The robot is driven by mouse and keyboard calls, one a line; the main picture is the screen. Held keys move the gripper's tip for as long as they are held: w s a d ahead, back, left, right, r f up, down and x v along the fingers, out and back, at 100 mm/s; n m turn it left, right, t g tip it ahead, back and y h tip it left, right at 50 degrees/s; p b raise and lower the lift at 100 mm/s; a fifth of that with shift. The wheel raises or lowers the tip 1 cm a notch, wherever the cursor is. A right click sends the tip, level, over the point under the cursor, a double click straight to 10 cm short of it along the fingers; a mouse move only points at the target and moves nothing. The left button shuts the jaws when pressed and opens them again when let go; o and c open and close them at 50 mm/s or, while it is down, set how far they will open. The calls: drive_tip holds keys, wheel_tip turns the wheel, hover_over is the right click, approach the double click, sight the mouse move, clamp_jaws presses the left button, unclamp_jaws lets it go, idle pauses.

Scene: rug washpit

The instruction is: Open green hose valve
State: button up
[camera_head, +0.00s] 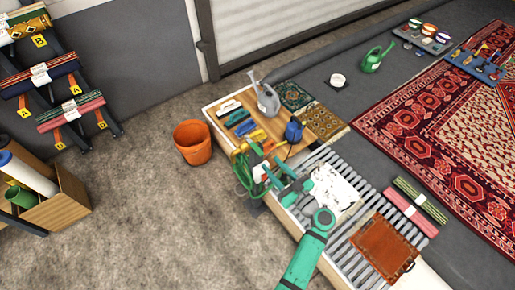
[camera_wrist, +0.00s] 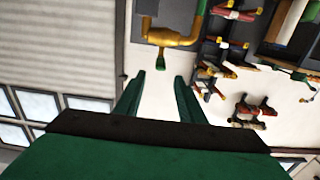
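A yellow pipe fitting (camera_head: 241,147) stands at the left edge of the wooden table, with a coil of green hose (camera_head: 242,172) hanging below it. In the wrist view a yellow pipe (camera_wrist: 172,40) with a small green end piece (camera_wrist: 162,61) shows beyond my fingertips. I cannot tell for sure which part is the green hose valve. My gripper (camera_wrist: 158,82) is open, with nothing seen between its two green fingers. In the head view my gripper (camera_head: 270,170) is close to the hose and fitting, at the table's left edge. Contact is not visible.
A wooden table (camera_head: 222,104) holds brushes and a grey watering can (camera_head: 267,98). An orange bucket (camera_head: 192,141) stands left. The floor in front is clear.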

sight(251, 142)
drive_tip(key=x, duration=1)
drive_tip(key=shift+w+a, duration=0.2)
clamp_jaws()
